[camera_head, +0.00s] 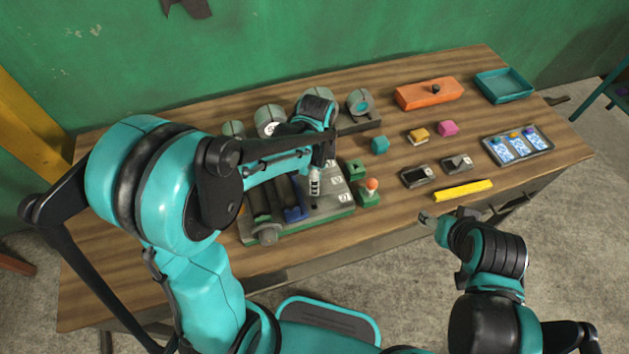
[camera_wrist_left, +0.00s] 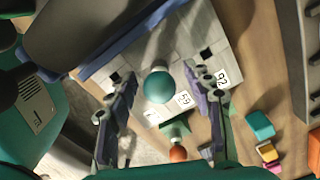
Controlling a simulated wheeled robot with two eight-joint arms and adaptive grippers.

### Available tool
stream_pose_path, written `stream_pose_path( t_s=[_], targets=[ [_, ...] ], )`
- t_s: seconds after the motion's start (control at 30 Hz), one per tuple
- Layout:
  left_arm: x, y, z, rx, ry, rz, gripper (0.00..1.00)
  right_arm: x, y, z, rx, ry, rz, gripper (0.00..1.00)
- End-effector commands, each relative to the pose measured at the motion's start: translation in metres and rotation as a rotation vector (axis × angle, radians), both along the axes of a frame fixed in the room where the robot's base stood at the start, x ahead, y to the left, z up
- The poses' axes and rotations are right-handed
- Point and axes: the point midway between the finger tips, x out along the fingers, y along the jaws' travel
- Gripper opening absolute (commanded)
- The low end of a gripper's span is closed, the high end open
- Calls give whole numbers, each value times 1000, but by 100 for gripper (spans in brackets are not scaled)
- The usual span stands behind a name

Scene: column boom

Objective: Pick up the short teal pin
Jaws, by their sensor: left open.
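A teal pin (camera_wrist_left: 158,85) with a round top shows end-on in the left wrist view, over the grey plate (camera_wrist_left: 225,60) with square holes and number labels. Its length cannot be judged from above. My left gripper (camera_wrist_left: 160,77) is open, with one finger on each side of the pin and a gap to both. In the head view my left gripper (camera_head: 314,184) points down over the right part of the plate (camera_head: 328,207), and the pin is hidden or too small to make out. My right gripper (camera_head: 427,218) is by the table's front edge, its jaws unclear.
Right of the plate are a green block (camera_head: 355,169) and a green block with an orange knob (camera_head: 371,186). A blue part (camera_head: 297,213) lies left of my left gripper. A teal cube (camera_head: 380,145), yellow bar (camera_head: 463,190) and orange box (camera_head: 429,92) stand farther right.

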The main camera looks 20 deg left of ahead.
Motion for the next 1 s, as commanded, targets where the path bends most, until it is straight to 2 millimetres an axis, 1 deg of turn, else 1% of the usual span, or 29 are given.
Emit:
stream_pose_path(
  t_s=[0.03,0.1,0.33,0.37,0.4,0.47,0.5,0.53,0.87,1.0],
  targets=[
    [1,0,-7,-1,0,0,51,0,0,-4,0,0,0,60],
    [0,0,-10,-1,-1,0,51,0,0,-4,0,0,0,60],
    [0,0,-10,-1,-1,0,51,0,0,-3,0,0,0,60],
    [0,0,-10,-1,-1,0,43,0,0,-3,0,0,0,60],
    [0,0,-10,-1,-1,1,33,0,0,-3,0,0,0,60],
    [0,0,-10,-1,-1,1,17,0,0,-3,0,0,0,60],
    [0,0,-10,-1,-1,1,6,0,0,-3,0,0,0,60],
    [0,0,-10,-1,-1,1,0,0,0,-3,0,0,0,60],
    [0,0,-10,-2,-1,1,0,0,0,-3,0,0,0,60],
    [0,0,-6,-1,-1,1,0,0,0,-1,0,0,0,60]
  ],
)
